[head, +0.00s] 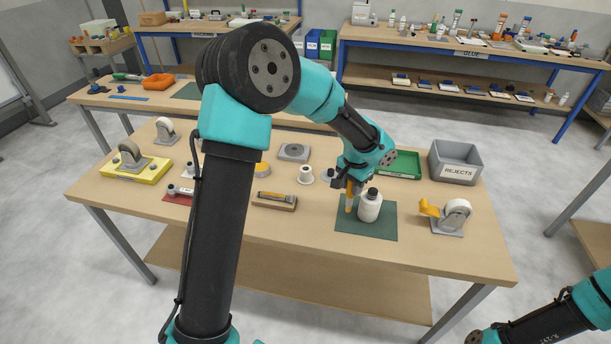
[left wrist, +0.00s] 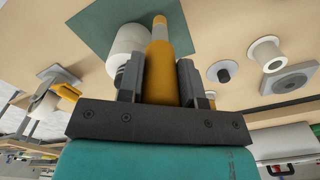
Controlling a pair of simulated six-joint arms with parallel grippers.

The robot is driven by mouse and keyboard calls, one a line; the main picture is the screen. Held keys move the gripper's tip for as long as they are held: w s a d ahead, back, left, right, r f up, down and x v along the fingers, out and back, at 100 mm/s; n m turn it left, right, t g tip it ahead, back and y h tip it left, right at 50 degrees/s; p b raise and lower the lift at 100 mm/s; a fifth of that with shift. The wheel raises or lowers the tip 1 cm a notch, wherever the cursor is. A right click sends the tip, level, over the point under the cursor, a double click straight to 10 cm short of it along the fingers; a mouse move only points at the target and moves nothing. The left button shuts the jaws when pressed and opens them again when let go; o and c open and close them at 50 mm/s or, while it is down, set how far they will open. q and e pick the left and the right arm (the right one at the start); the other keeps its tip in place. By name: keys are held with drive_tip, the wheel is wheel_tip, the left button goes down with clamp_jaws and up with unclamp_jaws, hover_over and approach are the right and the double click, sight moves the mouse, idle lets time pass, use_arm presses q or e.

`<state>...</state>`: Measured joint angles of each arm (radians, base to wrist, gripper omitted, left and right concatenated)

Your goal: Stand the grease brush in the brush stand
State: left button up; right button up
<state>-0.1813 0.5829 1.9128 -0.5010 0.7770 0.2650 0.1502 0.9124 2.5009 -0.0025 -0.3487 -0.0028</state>
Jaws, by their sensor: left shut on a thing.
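The grease brush (head: 349,203), with an orange handle and a paler lower end, is held roughly upright in my left gripper (head: 350,186). In the left wrist view the brush (left wrist: 162,65) sits between both fingers of the gripper (left wrist: 160,78). Its lower end is over the dark green mat (head: 367,229), next to a white bottle (head: 370,207); I cannot tell whether it touches the mat. A white flanged cup with a hole (head: 306,175), apparently the brush stand, is left of the gripper; it also shows in the left wrist view (left wrist: 266,53). My right gripper is out of view.
A wooden block with an orange item (head: 276,203) is left of the mat. A caster (head: 453,216) stands right of it. Behind are a green tray (head: 398,165), a grey rejects bin (head: 458,170) and a square grey plate (head: 293,152). The table's front strip is clear.

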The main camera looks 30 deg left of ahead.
use_arm(q)
drive_tip(key=w+a+r, duration=0.3)
drive_tip(key=a, duration=0.4)
drive_tip(key=w+a+r, duration=0.3)
drive_tip(key=a, duration=0.4)
drive_tip(key=w+a+r+n, duration=0.1)
drive_tip(key=w+a+r, duration=0.2)
drive_tip(key=a, duration=0.4)
drive_tip(key=shift+w+a+r, duration=0.2)
drive_tip(key=shift+w+r, duration=0.1)
drive_tip(key=shift+w, duration=0.05)
drive_tip(key=shift+f, duration=0.15)
wheel_tip(320, 180, down, 7)
drive_tip(key=shift+f, duration=2.9)
idle(1.3)
drive_tip(key=o, duration=1)
